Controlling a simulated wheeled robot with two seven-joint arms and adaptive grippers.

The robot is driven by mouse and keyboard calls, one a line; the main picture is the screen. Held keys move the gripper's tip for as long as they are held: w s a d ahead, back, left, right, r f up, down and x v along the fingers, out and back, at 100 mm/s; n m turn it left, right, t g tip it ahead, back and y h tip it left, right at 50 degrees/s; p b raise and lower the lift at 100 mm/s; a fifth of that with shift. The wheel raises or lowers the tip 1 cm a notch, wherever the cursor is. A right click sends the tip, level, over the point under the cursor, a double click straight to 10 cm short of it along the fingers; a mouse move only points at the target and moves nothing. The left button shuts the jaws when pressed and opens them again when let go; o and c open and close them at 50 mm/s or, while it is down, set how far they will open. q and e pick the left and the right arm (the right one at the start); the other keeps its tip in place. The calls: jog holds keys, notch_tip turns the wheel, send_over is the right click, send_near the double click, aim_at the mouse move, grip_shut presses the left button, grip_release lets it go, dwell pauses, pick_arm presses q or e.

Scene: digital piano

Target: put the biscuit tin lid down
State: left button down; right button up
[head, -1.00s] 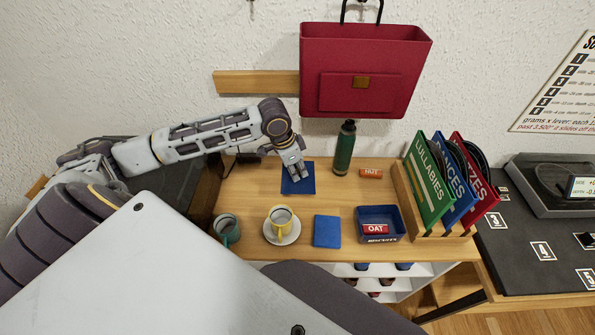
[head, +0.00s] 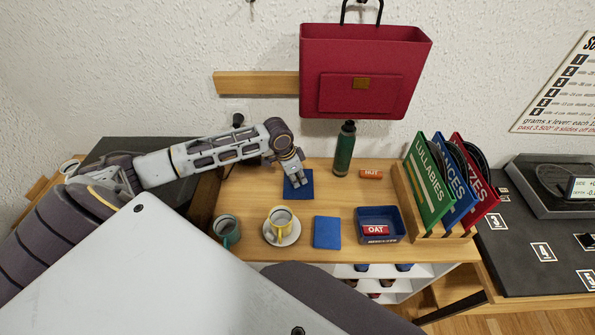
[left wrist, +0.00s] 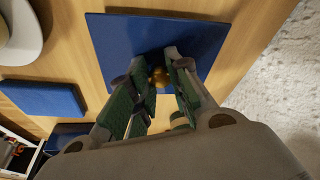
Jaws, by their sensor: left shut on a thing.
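The biscuit tin lid (head: 306,193) is a flat blue square at the back of the wooden top. In the left wrist view the lid (left wrist: 118,48) lies flat under the fingers, with a small brass knob (left wrist: 159,77) at its middle. My left gripper (head: 297,183) is shut on that knob; its fingers (left wrist: 160,72) stand on either side of it. Whether the lid touches the wood or hovers just above is hard to tell. The open blue biscuit tin (head: 369,212) stands front right with a red OAT packet (head: 376,230) inside. My right gripper is not in view.
A teal mug (head: 227,230) is at the left. A green bottle (head: 344,150) and NUT packet (head: 371,174) stand right of the lid; a folder rack (head: 436,215) is further right.

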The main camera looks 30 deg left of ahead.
pick_arm(q)
jog(key=shift+w+a, duration=0.1)
jog(key=shift+w, duration=0.05)
jog(key=shift+w+a, duration=0.4)
jog(key=shift+w, duration=0.3)
jog(key=shift+w+a, duration=0.4)
jog(key=shift+w, duration=0.3)
jog(key=shift+w+a+f, duration=0.1)
jog(key=shift+w, duration=0.05)
jog(key=shift+f, duration=0.5)
jog(key=c, duration=1.7)
grip_release()
jog(key=shift+f, duration=0.1)
jog(key=shift+c, duration=0.2)
jog(key=o, duration=0.4)
jog(key=shift+r, duration=0.3)
jog(key=shift+v, duration=5.85)
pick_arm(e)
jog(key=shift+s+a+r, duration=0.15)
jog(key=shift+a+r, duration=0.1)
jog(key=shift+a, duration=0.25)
